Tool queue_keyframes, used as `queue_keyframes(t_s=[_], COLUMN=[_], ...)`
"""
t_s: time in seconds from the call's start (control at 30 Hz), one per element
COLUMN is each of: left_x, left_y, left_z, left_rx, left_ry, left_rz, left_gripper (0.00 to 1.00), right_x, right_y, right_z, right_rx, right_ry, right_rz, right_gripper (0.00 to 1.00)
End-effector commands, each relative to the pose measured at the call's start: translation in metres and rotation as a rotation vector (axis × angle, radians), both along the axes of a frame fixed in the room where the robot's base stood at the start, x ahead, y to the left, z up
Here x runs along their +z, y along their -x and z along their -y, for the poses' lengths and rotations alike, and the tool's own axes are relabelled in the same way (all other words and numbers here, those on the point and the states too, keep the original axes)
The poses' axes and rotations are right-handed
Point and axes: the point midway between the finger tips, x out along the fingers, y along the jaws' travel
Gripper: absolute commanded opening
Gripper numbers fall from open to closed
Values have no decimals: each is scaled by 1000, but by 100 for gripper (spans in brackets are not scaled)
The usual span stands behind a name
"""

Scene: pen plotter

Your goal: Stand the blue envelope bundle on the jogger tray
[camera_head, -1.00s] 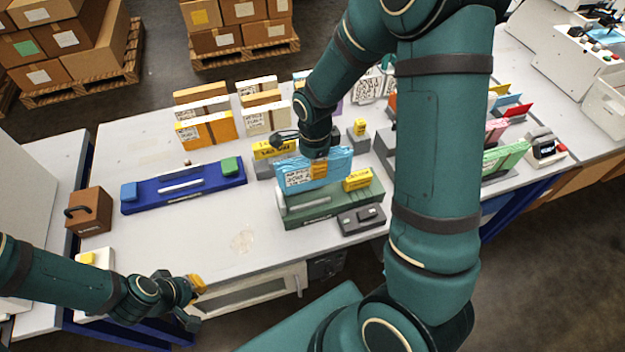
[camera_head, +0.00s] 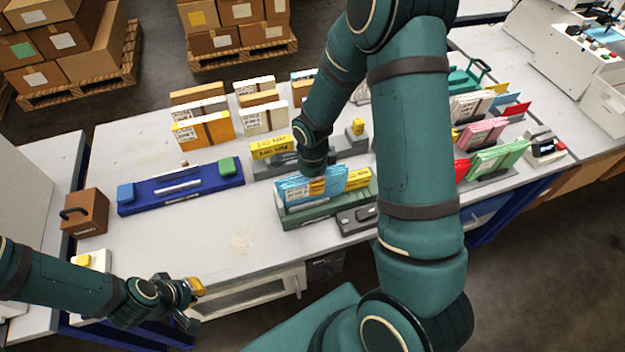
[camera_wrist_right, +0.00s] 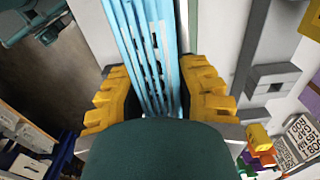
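The blue envelope bundle (camera_head: 300,192) stands on edge, low over or in the green tray (camera_head: 310,218) on the table; whether its bottom edge touches is hidden. My right gripper (camera_head: 316,174) is above it, pointing down. In the right wrist view the yellow finger pads of the right gripper (camera_wrist_right: 160,95) press both sides of the blue bundle (camera_wrist_right: 150,50), whose several envelope edges run lengthwise between them. My left gripper (camera_head: 193,304) is empty, its fingers apart, near the table's front left edge. The tray's label is too small to read.
A blue tray (camera_head: 180,187) lies to the left. A grey device (camera_head: 357,218) sits right of the green tray. Orange and white bundles (camera_head: 204,130) stand behind. My right arm hides part of the table's right side.

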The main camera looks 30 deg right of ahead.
Motion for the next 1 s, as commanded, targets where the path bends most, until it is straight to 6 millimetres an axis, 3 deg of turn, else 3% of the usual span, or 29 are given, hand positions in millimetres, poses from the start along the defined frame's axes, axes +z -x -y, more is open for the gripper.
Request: queue_keyframes(t_s=[0.03,0.07,0.5,1.0], left_x=[-1,0,5,16], left_y=[0,0,0,0], left_z=[0,0,0,-1], left_rx=[0,0,0,0], left_ry=[0,0,1,3], left_rz=[0,0,1,1], left_gripper=[0,0,0,0], right_x=[0,0,7,101], right_y=[0,0,0,-1], right_z=[0,0,0,0], right_rx=[0,0,-1,0], right_ry=[0,0,0,0], right_rz=[0,0,2,3], right_gripper=[47,54,54,54])
